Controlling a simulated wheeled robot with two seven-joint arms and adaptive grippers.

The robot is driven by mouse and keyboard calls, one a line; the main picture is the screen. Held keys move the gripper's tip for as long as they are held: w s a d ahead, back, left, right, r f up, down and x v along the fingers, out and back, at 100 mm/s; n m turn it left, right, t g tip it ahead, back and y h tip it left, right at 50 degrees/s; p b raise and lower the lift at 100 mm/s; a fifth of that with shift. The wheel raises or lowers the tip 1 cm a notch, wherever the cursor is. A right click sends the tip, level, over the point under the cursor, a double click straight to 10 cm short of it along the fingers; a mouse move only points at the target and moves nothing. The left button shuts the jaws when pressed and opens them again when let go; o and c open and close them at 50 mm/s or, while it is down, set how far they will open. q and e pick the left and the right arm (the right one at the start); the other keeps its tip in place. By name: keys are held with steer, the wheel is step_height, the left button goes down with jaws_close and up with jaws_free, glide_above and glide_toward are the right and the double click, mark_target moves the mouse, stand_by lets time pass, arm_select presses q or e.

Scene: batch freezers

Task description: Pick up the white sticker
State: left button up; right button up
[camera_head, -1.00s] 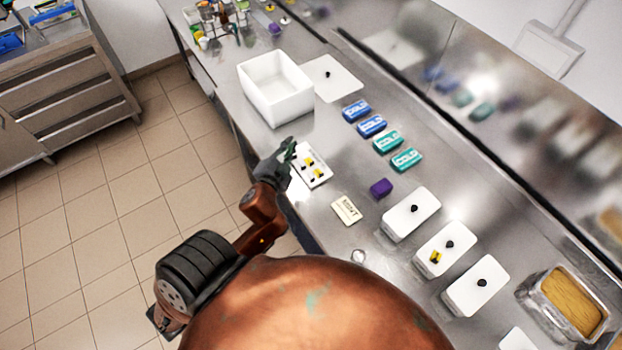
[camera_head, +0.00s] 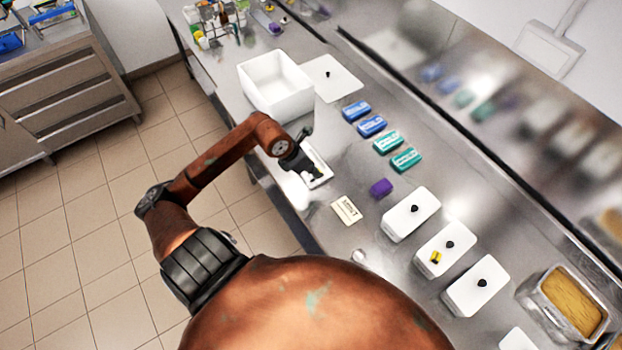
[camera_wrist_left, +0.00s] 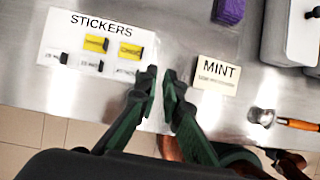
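A white card labelled STICKERS (camera_wrist_left: 98,24) lies on the steel counter, upper left in the left wrist view. Two yellow stickers (camera_wrist_left: 97,43) sit in its upper row. White stickers (camera_wrist_left: 90,63) with dark tabs sit in its lower row; their print is too small to read surely. My left gripper (camera_wrist_left: 161,74) is open and empty, with a narrow gap between its fingertips, just right of the card. In the head view the left gripper (camera_head: 313,153) is over the card (camera_head: 322,162) and hides most of it. My right gripper is not in view.
A cream MINT card (camera_wrist_left: 217,75), a purple block (camera_wrist_left: 230,10) and a metal scoop (camera_wrist_left: 262,116) lie to the right. A white bin (camera_head: 275,85), blue and teal cold packs (camera_head: 388,142) and white lidded containers (camera_head: 410,214) share the counter. Its front edge is close.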

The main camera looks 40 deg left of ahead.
mark_target(313, 178)
arm_select(q)
steer(key=a+f+y, duration=0.1)
steer(key=a+f, duration=0.1)
steer(key=shift+w+a+f+g, duration=0.1)
steer(key=shift+a+f+g, duration=0.2)
steer(key=shift+a, duration=0.05)
steer(key=x, duration=0.3)
steer(key=p+x, duration=0.1)
steer(key=x, duration=0.1)
steer(key=shift+f, duration=0.4)
steer(key=shift+s, duration=0.25)
jaws_close()
steer(key=shift+r, duration=0.15)
